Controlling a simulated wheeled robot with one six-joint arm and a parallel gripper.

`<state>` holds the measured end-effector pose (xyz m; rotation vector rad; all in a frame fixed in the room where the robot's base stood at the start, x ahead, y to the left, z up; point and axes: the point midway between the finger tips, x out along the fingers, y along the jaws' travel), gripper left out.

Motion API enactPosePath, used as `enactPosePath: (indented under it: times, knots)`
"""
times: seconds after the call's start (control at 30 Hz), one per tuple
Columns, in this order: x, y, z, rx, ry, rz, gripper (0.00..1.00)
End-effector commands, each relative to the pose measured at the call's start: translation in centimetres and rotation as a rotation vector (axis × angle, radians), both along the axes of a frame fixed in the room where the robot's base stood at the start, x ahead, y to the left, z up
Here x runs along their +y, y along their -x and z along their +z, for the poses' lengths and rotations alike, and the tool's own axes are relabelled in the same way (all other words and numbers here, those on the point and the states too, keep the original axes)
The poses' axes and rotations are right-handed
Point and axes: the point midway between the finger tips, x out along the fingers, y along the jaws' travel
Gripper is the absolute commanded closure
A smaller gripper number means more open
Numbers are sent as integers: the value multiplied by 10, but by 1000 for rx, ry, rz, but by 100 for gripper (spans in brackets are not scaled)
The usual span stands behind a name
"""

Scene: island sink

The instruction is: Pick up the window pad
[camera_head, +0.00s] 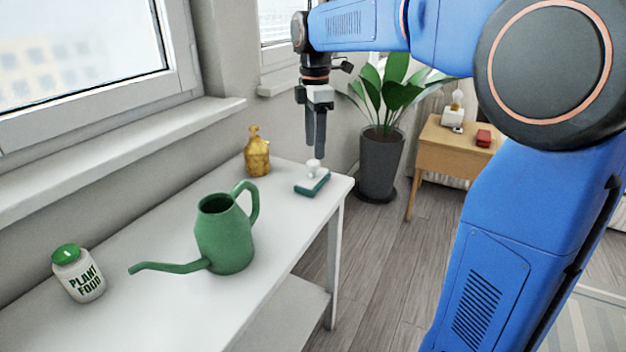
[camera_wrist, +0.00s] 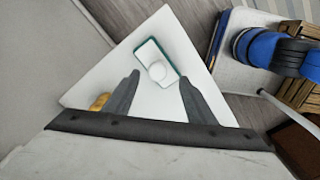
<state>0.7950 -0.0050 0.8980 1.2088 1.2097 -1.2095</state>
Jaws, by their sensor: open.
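The window pad (camera_head: 312,183) is a flat teal block with a white knob on top. It lies near the far right corner of the white table (camera_head: 150,290). It also shows in the wrist view (camera_wrist: 170,58) as a white pad with a teal edge and a round white knob, ahead of the fingertips and between their lines. My gripper (camera_head: 316,155) points down above the pad, with its tips a little above the knob. In the wrist view my gripper (camera_wrist: 158,82) has its two fingers apart with nothing between them.
A yellow-brown bottle (camera_head: 257,155) stands left of the pad near the wall. A green watering can (camera_head: 225,235) and a plant food jar (camera_head: 78,275) stand nearer on the table. Beyond the table are a potted plant (camera_head: 380,160) and a small wooden table (camera_head: 445,145).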

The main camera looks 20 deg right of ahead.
Motion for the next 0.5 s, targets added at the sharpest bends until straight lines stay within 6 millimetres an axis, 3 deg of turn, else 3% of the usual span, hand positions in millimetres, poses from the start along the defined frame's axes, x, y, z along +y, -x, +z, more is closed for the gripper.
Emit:
enactPosePath:
  times: [0.5]
  knots:
    - [3, -4, -51, 1, 0, 0, 50]
